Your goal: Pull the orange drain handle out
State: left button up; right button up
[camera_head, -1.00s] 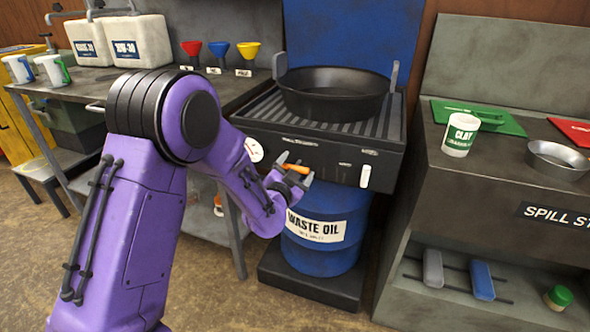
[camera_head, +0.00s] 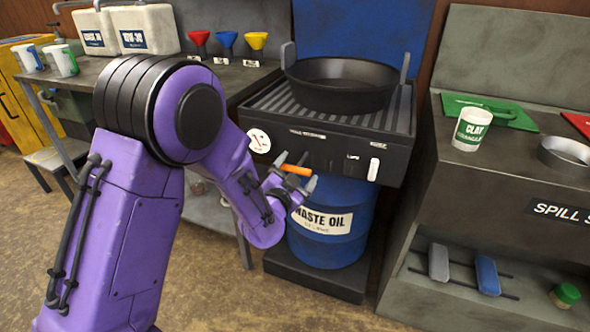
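The orange drain handle (camera_head: 297,170) lies at the front of the dark drain bench (camera_head: 335,155), below its grooved top. My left gripper (camera_head: 296,172) is at the handle, one finger at each end of the orange bar. The fingers look closed against its ends, though the contact is small in view. The handle stands out in front of the bench panel; its link to the panel is hidden. My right gripper is not in view.
A black pan (camera_head: 340,88) sits on the bench top. The blue waste oil drum (camera_head: 330,245) stands right below. Brown floor is open at the front.

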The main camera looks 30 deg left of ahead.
pick_arm(q)
jog(key=shift+s+a+r, duration=0.1)
jog(key=shift+s, duration=0.1)
jog(key=s+d+p, duration=0.1)
jog(key=s+p, duration=0.5)
jog(key=s, duration=0.4)
jog(key=shift+s+d, duration=0.15)
jog(key=shift+d, duration=0.2)
